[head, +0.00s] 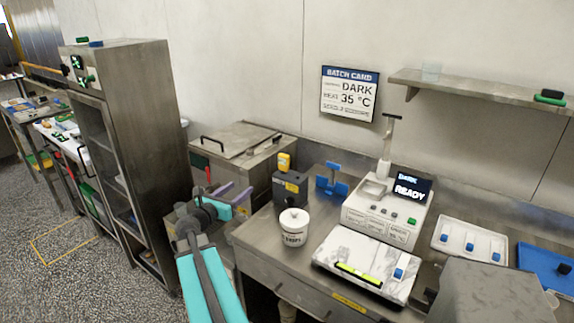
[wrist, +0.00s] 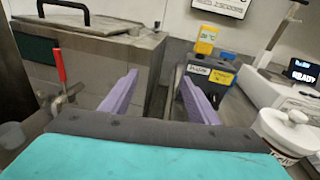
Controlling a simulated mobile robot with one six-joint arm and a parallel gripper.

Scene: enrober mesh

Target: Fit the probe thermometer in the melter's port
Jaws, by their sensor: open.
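The yellow probe thermometer (head: 284,162) stands upright in a dark grey holder (head: 290,188) on the steel bench; its probe is hidden. The thermometer (wrist: 206,40) and the holder (wrist: 212,78) also show in the wrist view, at and beyond my right finger. A lidded steel tank (head: 250,146), apparently the melter, stands left of the holder. In the wrist view the tank (wrist: 115,60) fills the upper left, with a red-handled tap (wrist: 60,68). I cannot make out the port. My gripper (head: 237,190) is open and empty in front of the tank; its purple fingers (wrist: 158,76) are apart.
A lidded white tub (head: 294,227) stands at the bench's front, close to my gripper's right. A blue stand (head: 331,181) is behind it. A white machine (head: 388,215) reads READY. A tall steel cabinet (head: 130,130) stands left. A batch card (head: 349,94) reads DARK, 35 °C.

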